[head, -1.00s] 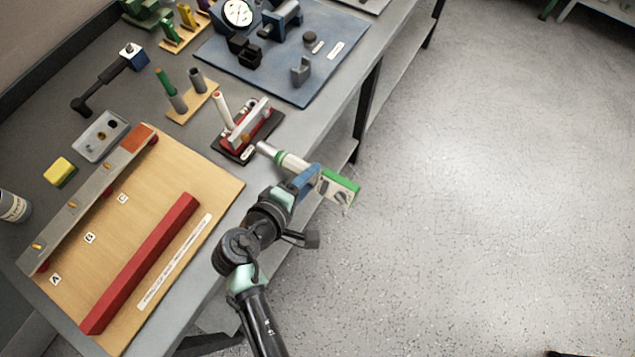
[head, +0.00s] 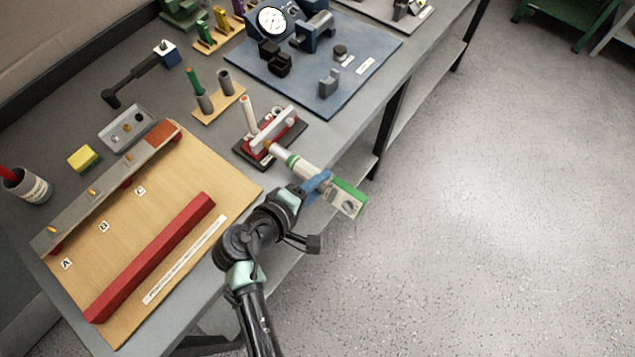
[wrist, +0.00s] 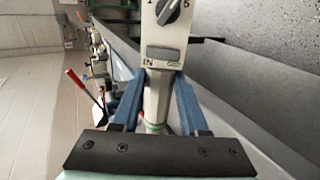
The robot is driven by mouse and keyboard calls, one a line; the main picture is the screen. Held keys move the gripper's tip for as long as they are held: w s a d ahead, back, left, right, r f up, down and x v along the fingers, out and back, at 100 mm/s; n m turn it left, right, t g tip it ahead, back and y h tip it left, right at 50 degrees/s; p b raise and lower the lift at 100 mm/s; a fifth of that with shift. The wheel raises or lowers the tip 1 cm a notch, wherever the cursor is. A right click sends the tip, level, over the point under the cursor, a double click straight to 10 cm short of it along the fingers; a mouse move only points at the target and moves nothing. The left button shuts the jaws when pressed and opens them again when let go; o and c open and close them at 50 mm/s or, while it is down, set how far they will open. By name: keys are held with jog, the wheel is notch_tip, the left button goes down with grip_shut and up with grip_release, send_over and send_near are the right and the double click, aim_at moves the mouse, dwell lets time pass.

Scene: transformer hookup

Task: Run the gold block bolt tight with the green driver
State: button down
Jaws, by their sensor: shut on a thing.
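My gripper (head: 316,185) has its blue fingers shut on the driver (head: 294,163), a pale tool with green bands and a green-edged box at its rear end. In the wrist view the driver (wrist: 160,100) runs between the fingers (wrist: 160,84), with a dial and an IN label on its box. The driver's nose points at the red block (head: 257,137) on a black base. The gold bolt (head: 267,144) shows as a small gold spot on the block's near face, right at the driver's nose. I cannot tell whether they touch; the wrist view hides the tip.
A wooden board (head: 190,187) with a red bar (head: 150,258) and a grey bar lies to the left. A wooden holder (head: 219,106) stands behind the block. A blue mat (head: 345,92) with devices lies farther back. The floor right of the bench is clear.

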jog(key=shift+w+a+r, duration=0.15)
jog(key=shift+w+a, duration=0.75)
jog(key=shift+a, duration=0.25)
dwell(3.3)
jog(key=shift+s+d+p, duration=0.4)
jog(key=shift+s+d, duration=0.3)
jog(key=shift+d, duration=0.25)
jog(key=shift+s+d+p, duration=0.4)
jog(key=shift+s+d, duration=0.25)
jog(key=shift+d, duration=0.3)
